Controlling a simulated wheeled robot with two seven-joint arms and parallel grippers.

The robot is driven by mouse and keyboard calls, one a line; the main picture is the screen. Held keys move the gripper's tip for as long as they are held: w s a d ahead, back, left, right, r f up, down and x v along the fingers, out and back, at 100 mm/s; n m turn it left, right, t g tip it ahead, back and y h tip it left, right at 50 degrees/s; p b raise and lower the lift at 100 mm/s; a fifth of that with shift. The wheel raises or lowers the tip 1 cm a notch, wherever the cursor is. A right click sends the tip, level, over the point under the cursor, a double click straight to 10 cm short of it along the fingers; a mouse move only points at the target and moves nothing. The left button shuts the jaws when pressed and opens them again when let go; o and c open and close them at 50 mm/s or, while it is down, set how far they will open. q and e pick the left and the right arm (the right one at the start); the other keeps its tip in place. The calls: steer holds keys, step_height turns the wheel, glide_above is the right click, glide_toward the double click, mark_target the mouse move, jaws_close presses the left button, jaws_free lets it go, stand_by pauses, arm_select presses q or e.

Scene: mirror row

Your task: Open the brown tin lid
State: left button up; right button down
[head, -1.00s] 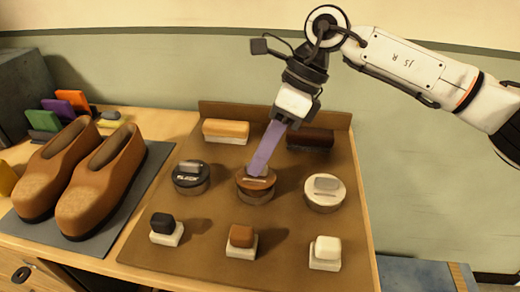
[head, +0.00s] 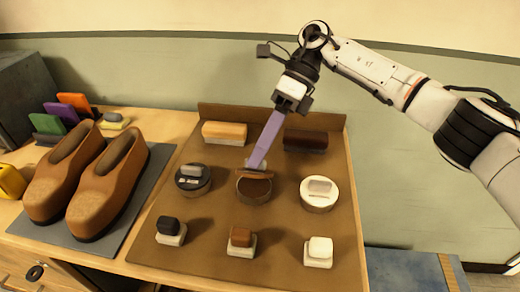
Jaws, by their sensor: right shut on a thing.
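The brown tin (head: 254,197) stands in the middle of the brown board, and its dark brown inside shows. Its brown lid (head: 250,174) is up off the front of the tin and over its far side, seen nearly edge-on. Whether the lid still touches the back rim I cannot tell. My left gripper is not in view.
A black tin (head: 191,187) and a white tin (head: 317,203) stand closed on either side. Two brushes (head: 224,139) (head: 305,145) lie behind, and several small blocks (head: 241,237) stand in front. Brown shoes (head: 98,195) are on a grey mat at left.

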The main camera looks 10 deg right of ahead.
steer(key=c, duration=1.8)
jaws_free()
steer(key=shift+c, duration=0.2)
steer(key=v, duration=1)
steer(key=shift+w+d+r, duration=0.1)
